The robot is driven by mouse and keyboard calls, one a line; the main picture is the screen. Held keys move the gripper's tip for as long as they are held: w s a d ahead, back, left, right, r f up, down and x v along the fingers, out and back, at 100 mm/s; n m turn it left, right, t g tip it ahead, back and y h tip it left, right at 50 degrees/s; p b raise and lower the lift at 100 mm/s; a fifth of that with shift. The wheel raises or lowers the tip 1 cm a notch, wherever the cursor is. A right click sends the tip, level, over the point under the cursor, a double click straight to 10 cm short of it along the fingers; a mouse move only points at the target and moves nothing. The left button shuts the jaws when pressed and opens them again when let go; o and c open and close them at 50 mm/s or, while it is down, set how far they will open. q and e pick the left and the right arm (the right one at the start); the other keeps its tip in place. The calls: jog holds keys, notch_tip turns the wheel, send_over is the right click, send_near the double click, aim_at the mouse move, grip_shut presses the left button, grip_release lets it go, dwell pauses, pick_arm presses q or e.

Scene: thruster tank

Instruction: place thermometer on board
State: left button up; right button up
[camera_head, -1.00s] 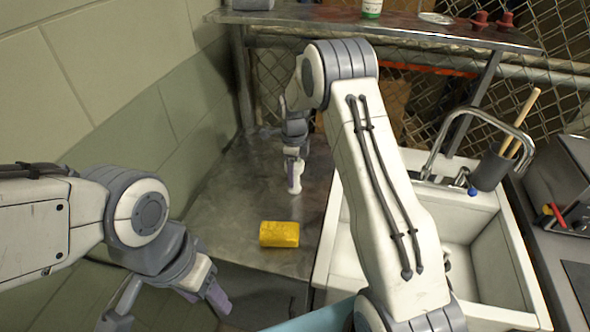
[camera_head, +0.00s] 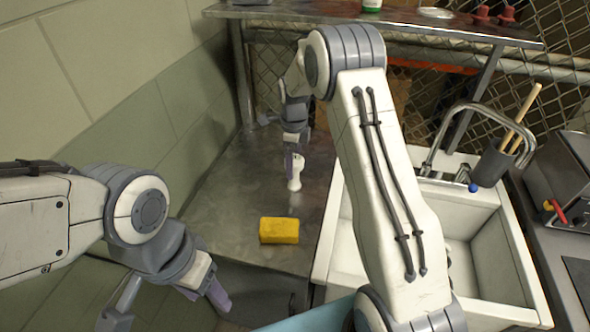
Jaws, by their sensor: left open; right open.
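My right gripper (camera_head: 292,160) hangs over the far part of the metal counter (camera_head: 225,205), its purple-grey finger pointing down. A small white upright piece (camera_head: 295,175) shows right beside that finger. I cannot tell whether it is the thermometer, nor whether the finger touches it. My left gripper (camera_head: 165,308) is open and empty at the lower left, in front of the counter, away from that piece. I cannot clearly make out a board.
A yellow sponge (camera_head: 279,230) lies on the counter in front of the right gripper. A white sink (camera_head: 500,240) with a faucet is to the right, partly behind my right arm. A metal shelf (camera_head: 300,18) spans the back. A grey holder (camera_head: 492,165) holds wooden sticks.

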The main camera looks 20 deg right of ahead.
notch_tip(320, 180, up, 9)
jog(key=shift+b, duration=0.65)
jog(key=s+a+r+n, duration=0.2)
jog(key=s+a+n, duration=0.5)
jog(key=a, duration=0.1)
jog(key=s+a+r+n, duration=0.3)
jog(key=s+a+n, duration=0.4)
jog(key=s, duration=0.1)
jog(key=s+a+f+n, duration=0.1)
jog(key=s+n, duration=0.8)
jog(key=s, duration=0.1)
jog(key=s+a+f+n+y, duration=0.1)
jog(key=s+n, duration=0.8)
jog(key=s, duration=0.2)
jog(key=shift+s+a+f, duration=0.15)
jog(key=shift+s+f, duration=0.05)
jog(key=shift+f, duration=0.15)
